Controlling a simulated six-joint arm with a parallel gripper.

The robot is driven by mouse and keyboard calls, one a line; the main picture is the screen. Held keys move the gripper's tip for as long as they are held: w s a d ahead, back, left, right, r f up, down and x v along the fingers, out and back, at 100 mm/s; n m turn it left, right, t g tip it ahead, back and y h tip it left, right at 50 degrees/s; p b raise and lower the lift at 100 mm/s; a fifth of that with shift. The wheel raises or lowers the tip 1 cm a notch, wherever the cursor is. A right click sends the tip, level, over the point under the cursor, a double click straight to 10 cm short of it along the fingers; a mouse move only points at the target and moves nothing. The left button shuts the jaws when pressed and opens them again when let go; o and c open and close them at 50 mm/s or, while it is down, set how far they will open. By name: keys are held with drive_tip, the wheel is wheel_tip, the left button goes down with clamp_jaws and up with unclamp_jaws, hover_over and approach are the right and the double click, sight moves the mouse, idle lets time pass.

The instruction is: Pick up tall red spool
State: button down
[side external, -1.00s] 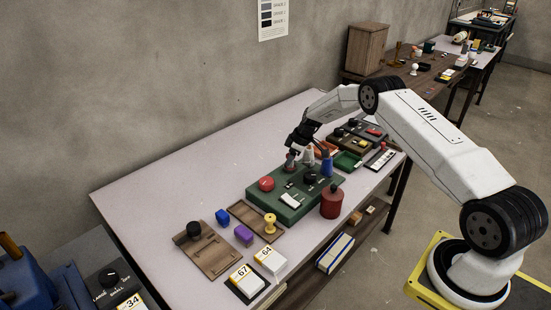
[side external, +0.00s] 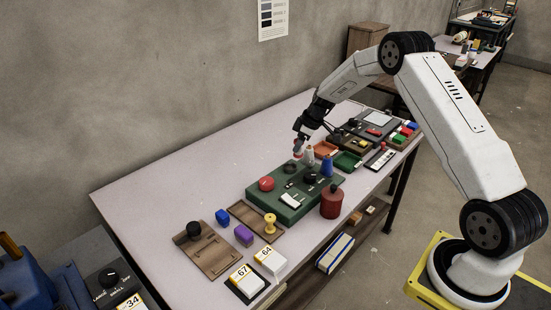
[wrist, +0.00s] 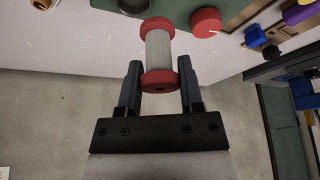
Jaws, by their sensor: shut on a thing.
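The tall red spool (wrist: 158,52) has red flanges at both ends and a pale grey middle. In the wrist view it stands between the two fingers of my gripper (wrist: 160,68), which is shut on it near its closer flange. In the side view my gripper (side external: 299,138) is above the back of the green board (side external: 262,197), with the small reddish spool (side external: 298,148) at its tips. The spool appears clear of the board, where a dark round ring (side external: 290,168) shows below it.
The table's left back area is clear.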

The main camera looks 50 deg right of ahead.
drive_tip(key=s+a+r, duration=0.2)
drive_tip(key=s+r, duration=0.2)
drive_tip(key=s, duration=0.5)
drive_tip(key=shift+a+r, duration=0.25)
drive_tip(key=shift+a, duration=0.15)
